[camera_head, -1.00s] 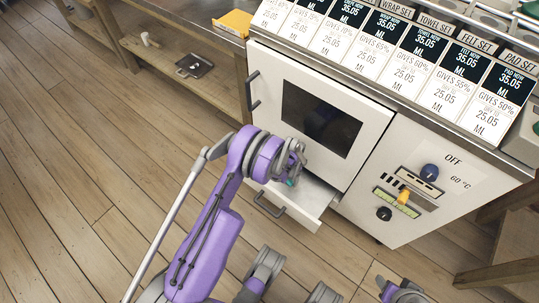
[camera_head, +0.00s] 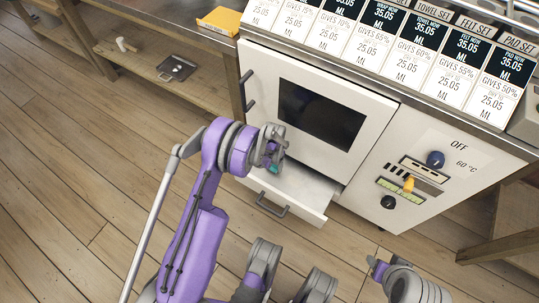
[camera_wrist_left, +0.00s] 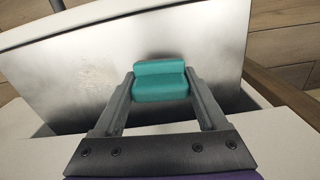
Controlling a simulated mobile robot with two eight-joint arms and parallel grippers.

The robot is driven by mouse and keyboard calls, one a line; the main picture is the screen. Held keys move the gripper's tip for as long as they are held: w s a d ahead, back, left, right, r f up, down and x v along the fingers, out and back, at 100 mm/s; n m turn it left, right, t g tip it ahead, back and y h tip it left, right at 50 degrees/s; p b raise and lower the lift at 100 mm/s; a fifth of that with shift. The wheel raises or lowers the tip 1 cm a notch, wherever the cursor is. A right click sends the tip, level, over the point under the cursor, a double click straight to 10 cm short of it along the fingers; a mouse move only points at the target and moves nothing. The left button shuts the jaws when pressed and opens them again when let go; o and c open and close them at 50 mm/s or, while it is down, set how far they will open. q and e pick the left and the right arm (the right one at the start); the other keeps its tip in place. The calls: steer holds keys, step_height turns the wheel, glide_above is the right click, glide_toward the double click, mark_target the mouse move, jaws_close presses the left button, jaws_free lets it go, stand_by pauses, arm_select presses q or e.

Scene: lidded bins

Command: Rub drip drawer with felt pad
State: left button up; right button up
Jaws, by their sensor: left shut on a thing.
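The drip drawer (camera_head: 309,186) is pulled out at the bottom of the white cabinet, with a dark handle (camera_head: 272,204) on its front. In the left wrist view its bare metal floor (camera_wrist_left: 60,75) shows a faint pale smudge left of the pad. My left gripper (camera_head: 273,160) is shut on a teal felt pad (camera_wrist_left: 160,81) and holds it over the drawer. I cannot tell whether the pad touches the metal. In the head view the pad (camera_head: 274,169) is a small teal patch at the fingertips. My right gripper (camera_head: 376,268) shows at the lower right; its jaws are unclear.
The cabinet door (camera_head: 313,112) with a dark window stands above the drawer. A control panel (camera_head: 430,180) with knobs is to its right. A low wooden shelf (camera_head: 140,72) holds a dark tray (camera_head: 177,68) at left. Floor in front is clear.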

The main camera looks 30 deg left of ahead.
arm_select(q)
steer(key=r, duration=0.2)
steer(key=shift+s+d+r+p, duration=0.1)
steer(key=shift+d+r+p, duration=0.1)
steer(key=shift+r+p, duration=1.05)
steer(key=shift+r, duration=1.1)
